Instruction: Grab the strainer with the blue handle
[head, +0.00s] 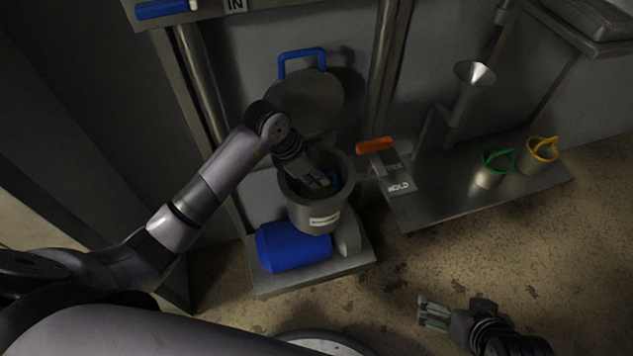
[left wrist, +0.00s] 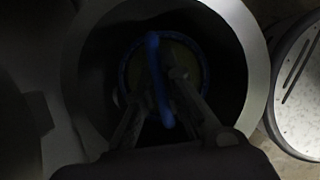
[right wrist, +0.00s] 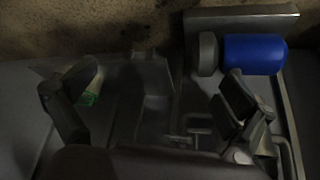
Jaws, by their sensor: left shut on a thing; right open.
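The strainer with the blue handle (left wrist: 154,80) sits inside the grey autoclave pot (head: 343,204). In the left wrist view its blue handle crosses between my left fingers, and its round rim shows in the dark below. In the head view only a bit of blue (head: 332,178) shows inside the pot. My left gripper (head: 319,182) reaches down into the pot mouth and is shut on the blue handle. My right gripper (head: 432,314) is open and empty, above the floor at the lower right; its spread fingers show in the right wrist view (right wrist: 150,95).
The pot's round lid (head: 312,100) with a blue handle stands open behind it. A blue motor cylinder (head: 292,247) sits on the base in front. A lever with an orange grip (head: 374,146) is at the right. Green-handled (head: 490,175) and yellow-handled (head: 538,157) strainers stand on the right shelf.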

